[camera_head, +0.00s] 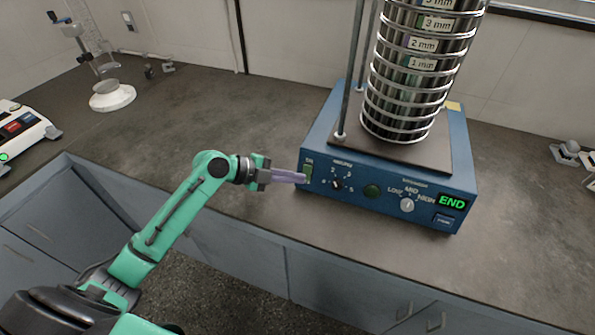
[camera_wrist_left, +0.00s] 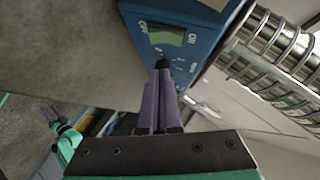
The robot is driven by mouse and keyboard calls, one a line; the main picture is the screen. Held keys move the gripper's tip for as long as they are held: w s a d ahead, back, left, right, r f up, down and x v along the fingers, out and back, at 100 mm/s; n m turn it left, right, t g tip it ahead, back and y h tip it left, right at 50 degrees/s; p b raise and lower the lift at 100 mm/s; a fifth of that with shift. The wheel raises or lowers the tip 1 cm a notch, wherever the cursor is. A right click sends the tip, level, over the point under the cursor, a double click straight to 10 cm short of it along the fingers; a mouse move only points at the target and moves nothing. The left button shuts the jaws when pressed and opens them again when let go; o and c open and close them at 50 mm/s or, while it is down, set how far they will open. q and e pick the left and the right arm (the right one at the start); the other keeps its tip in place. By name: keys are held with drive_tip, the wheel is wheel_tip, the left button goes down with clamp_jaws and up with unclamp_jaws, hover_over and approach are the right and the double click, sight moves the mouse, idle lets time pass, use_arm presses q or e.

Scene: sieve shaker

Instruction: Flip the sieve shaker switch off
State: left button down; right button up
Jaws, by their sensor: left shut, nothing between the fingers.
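The sieve shaker (camera_head: 390,195) is a blue box on the bench, with a tall stack of metal sieves (camera_head: 420,65) on top. Its switch (camera_head: 307,171) is a small green rocker at the left end of the front panel. In the left wrist view a green rectangle that looks like the switch (camera_wrist_left: 166,38) shows just beyond the fingertips. My left gripper (camera_head: 303,178) is shut and empty, its purple fingers at the switch, partly over its lower part. I cannot tell if they touch. My right gripper (camera_wrist_left: 54,118) shows small at the lower left of the left wrist view.
A white-based glass apparatus (camera_head: 112,97) and a white device (camera_head: 22,130) stand at the left. The bench between is clear.

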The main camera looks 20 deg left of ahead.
sight(309, 177)
use_arm(q)
drive_tip(key=w+f, duration=0.2)
drive_tip(key=shift+w+d+f, duration=0.1)
drive_tip(key=shift+w+f, duration=0.05)
drive_tip(key=shift+w, duration=0.25)
drive_tip(key=shift+f, duration=0.15)
wheel_tip(309, 177, down, 2)
drive_tip(key=t+b, duration=0.1)
drive_tip(key=b, duration=0.5)
drive_tip(key=shift+w+f+m, duration=0.1)
drive_tip(key=shift+w+m, duration=0.05)
drive_tip(key=shift+m, duration=0.25)
drive_tip(key=shift+r+p, duration=0.6)
drive_tip(key=shift+r, duration=0.25)
drive_tip(key=shift+w+r, duration=0.2)
drive_tip(key=shift+r, duration=0.55)
use_arm(e)
drive_tip(key=shift+s+a+f, duration=0.1)
drive_tip(key=shift+a+f, duration=0.1)
drive_tip(key=shift+f, duration=1.75)
